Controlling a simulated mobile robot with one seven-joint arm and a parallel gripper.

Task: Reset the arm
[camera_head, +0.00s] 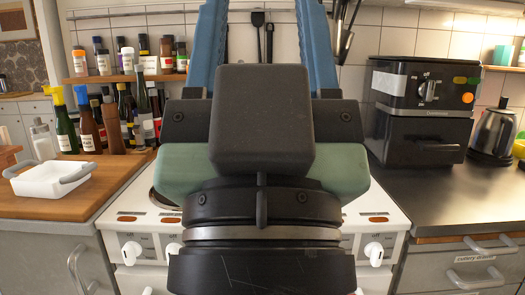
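My gripper (262,8) is large in the middle of the view, in front of the cooker (130,222). Its two blue fingers point up and away, and their tips run out of the top edge. The fingers stand wide apart, with the tiled wall and hanging utensils showing between them. I see nothing held. The dark wrist and camera block hide most of the cooker top.
At left, a white dish (50,181) sits on a wooden counter (95,200), with several bottles (88,125) behind. At right, a black air fryer (420,110) and a kettle (494,132) stand on a dark counter (440,200). Drawer handles (488,246) stick out below.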

